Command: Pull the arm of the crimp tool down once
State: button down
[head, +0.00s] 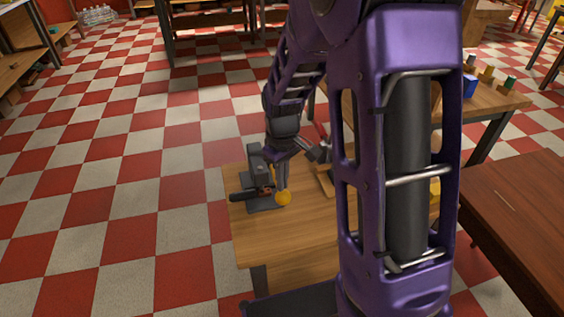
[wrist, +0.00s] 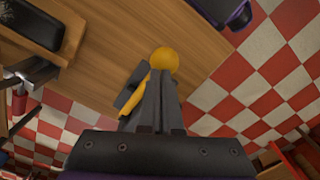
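The crimp tool (head: 254,163) is a dark grey upright device on a flat base, standing near the left edge of the wooden table. Its arm ends in a yellow ball knob (head: 283,198), which hangs low near the table's front left. In the wrist view the knob (wrist: 164,60) lies just beyond my fingertips, with a yellow length of the arm (wrist: 133,101) partly hidden behind the fingers. My gripper (head: 282,186) points down right at the knob. In the wrist view its two fingers (wrist: 157,74) are together, with nothing visible between them. Whether they touch the arm is unclear.
The wooden table (head: 300,240) is bare in front of the tool. A wooden piece (head: 326,183) lies to the tool's right. A dark object on a wooden tray (wrist: 56,38) shows in the wrist view. A darker table (head: 515,200) stands at right; checkered floor is free at left.

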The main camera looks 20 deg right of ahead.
notch_tip(320, 180, up, 9)
jog(key=w+p, duration=0.1)
jog(key=p, duration=0.6)
jog(key=shift+w, duration=0.4)
notch_tip(320, 180, up, 6)
jog(key=shift+p, duration=0.45)
dwell(0.3)
jog(key=shift+r, duration=0.1)
